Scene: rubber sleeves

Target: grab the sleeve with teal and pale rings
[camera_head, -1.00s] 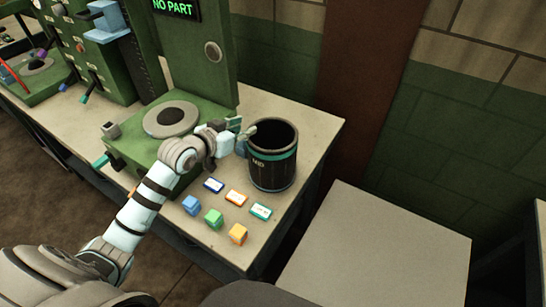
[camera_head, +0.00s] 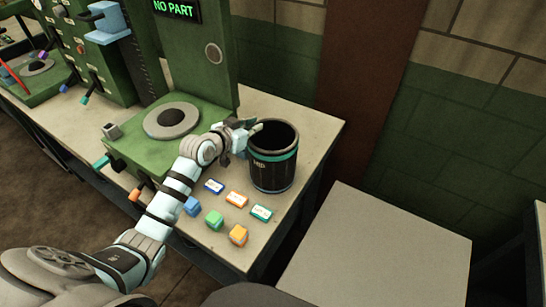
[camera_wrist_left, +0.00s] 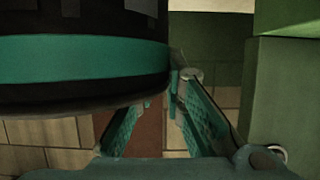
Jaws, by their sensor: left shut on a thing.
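My left gripper (camera_head: 243,133) is at the upper left rim of a black bin with a teal band (camera_head: 273,170). The bin (camera_wrist_left: 80,62) fills the upper left there, close to the fingers. The bin's contents are dark. My right gripper is not in view.
A green machine with a round grey plate (camera_head: 171,121) stands left of the bin under a "NO PART" display (camera_head: 176,9). A bare pale surface (camera_head: 375,255) is at right.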

